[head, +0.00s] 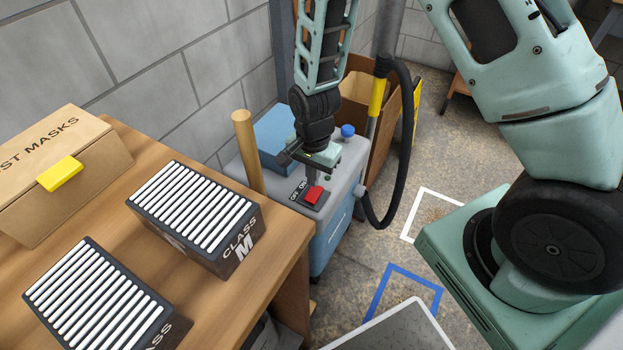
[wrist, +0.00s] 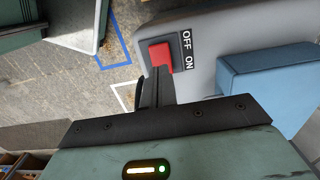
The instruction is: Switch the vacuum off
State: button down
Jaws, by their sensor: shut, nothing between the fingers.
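The vacuum (head: 338,200) is a grey and blue box on the floor beside the workbench. Its red rocker switch (head: 313,195) sits on a dark plate on top, next to an OFF/ON label. In the wrist view the switch (wrist: 160,55) shows with OFF on the far side and ON nearer my gripper. My gripper (head: 311,182) is shut and empty, pointing down at the switch. In the wrist view its fingertips (wrist: 158,78) overlap the near, ON-side edge of the red rocker. I cannot tell whether they touch it, or which way the rocker is tilted.
A blue block (head: 274,135) lies on the vacuum's top, and a black hose (head: 408,135) curves down its right side. A wooden post (head: 246,150) and the bench (head: 262,275) with slotted boxes (head: 193,212) stand left. A cardboard box (head: 365,88) stands behind.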

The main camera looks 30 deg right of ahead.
aim_at(313, 195)
notch_tip(313, 195, up, 10)
jog(key=shift+p, duration=0.45)
jog(key=s+d+r+n+t, duration=0.1)
jog(key=s+d+r+n, duration=0.2)
jog(key=d+r+n, duration=0.25)
jog(key=s+d+r+n+t, duration=0.2)
jog(key=s+d+r+n, duration=0.2)
jog(key=r+n, duration=0.25)
jog(key=s+a+r+n+g, duration=0.1)
jog(key=s+a+n, duration=0.3)
jog(key=s+a, duration=0.4)
jog(key=s+a+r+n+g, duration=0.25)
jog(key=s+a, duration=0.25)
jog(key=a, duration=0.5)
notch_tip(313, 195, up, 12)
jog(key=p, duration=1.3)
jog(key=shift+w+d+r+t, duration=0.15)
jog(key=shift+d+t, duration=0.1)
jog(key=shift+t, duration=0.1)
